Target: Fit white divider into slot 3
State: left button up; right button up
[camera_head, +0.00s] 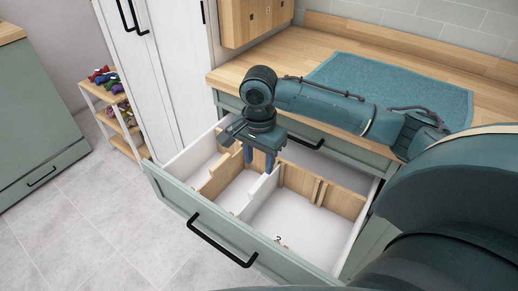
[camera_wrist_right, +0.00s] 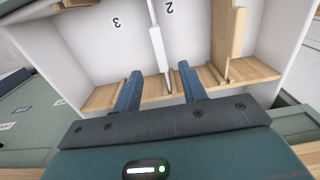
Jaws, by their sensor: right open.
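The white divider (camera_head: 262,192) stands upright in the open drawer (camera_head: 172,193), running from the wooden slotted rail toward the drawer front. In the right wrist view, the white divider (camera_wrist_right: 158,48) lies between the floor marks 3 (camera_wrist_right: 116,22) and 2 (camera_wrist_right: 169,8). My right gripper (camera_head: 261,162) points down over the rail end of the divider. In the right wrist view, my right gripper (camera_wrist_right: 160,68) is open with a finger on either side of the divider and gaps visible. The slotted rail (camera_head: 335,197) crosses the drawer. My left gripper is not in view.
A wooden divider (camera_head: 223,172) stands left of the white one; it also shows in the right wrist view (camera_wrist_right: 238,35). The compartment right of the white divider is wide and mostly empty. A teal towel (camera_head: 400,85) lies on the wooden counter (camera_head: 237,76) behind.

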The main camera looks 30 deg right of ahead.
aim_at(259, 183)
notch_tip(259, 183, down, 10)
jog(key=shift+f+b, duration=0.2)
jog(key=shift+b, duration=0.75)
jog(key=shift+f, duration=0.4)
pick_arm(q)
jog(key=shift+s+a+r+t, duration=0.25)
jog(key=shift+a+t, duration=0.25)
pick_arm(e)
grip_shut()
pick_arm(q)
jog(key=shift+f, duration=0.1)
pick_arm(e)
jog(key=shift+r, duration=0.15)
